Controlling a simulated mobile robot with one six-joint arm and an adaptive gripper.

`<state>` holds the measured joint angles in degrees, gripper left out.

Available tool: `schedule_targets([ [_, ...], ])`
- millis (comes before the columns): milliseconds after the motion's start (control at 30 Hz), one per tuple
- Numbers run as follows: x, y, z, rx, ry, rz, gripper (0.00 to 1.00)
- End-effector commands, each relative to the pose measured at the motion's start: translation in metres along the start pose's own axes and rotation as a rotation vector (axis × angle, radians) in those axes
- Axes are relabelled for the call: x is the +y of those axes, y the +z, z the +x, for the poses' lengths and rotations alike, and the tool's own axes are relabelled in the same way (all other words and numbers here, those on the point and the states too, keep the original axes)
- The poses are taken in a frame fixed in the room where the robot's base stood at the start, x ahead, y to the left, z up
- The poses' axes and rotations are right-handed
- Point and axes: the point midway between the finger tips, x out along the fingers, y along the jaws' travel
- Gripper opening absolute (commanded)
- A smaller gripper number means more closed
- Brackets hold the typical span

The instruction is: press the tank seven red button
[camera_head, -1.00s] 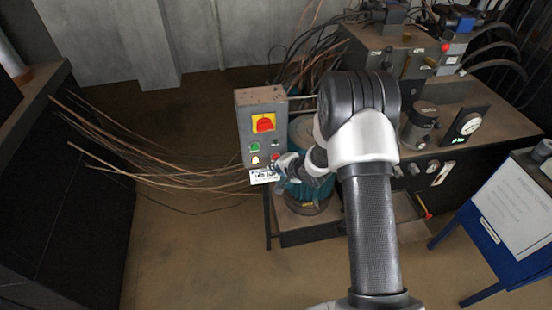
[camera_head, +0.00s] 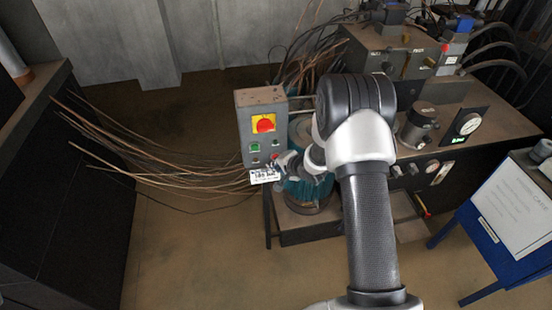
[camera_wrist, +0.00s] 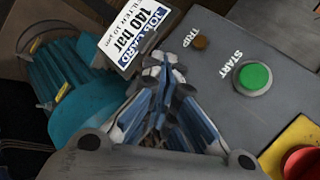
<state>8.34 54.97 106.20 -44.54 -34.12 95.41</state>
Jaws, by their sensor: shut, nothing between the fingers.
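The grey control box (camera_head: 262,100) stands left of my arm. It carries a red knob on a yellow plate (camera_head: 264,123), a green button (camera_head: 255,147) and a small red spot (camera_head: 275,155) low on its right side. In the wrist view the green START button (camera_wrist: 253,76), a brown TRIP lamp (camera_wrist: 201,42) and part of the red knob (camera_wrist: 303,163) show. My gripper (camera_wrist: 163,70) is shut and empty, its tips over the lower panel beside the job card. The tips hide the panel behind them; I cannot tell whether they touch it. No "tank seven" label is readable.
A white job card (camera_wrist: 134,38) hangs at the box's lower edge. A teal motor (camera_wrist: 85,95) stands close beside the box. Loose rods (camera_head: 160,165) stick out to the left. Floor is clear at front left.

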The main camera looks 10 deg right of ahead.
Motion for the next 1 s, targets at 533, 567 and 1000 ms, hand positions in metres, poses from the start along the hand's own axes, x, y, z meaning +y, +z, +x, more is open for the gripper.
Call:
schedule_targets([
  [533,0.008,0.007,-0.012,0.001,-0.001,0.001,0.0],
  [567,0.008,0.008,-0.012,0.001,-0.002,0.002,0.0],
  [1000,0.014,0.013,-0.018,-0.001,0.001,0.001,0.0],
])
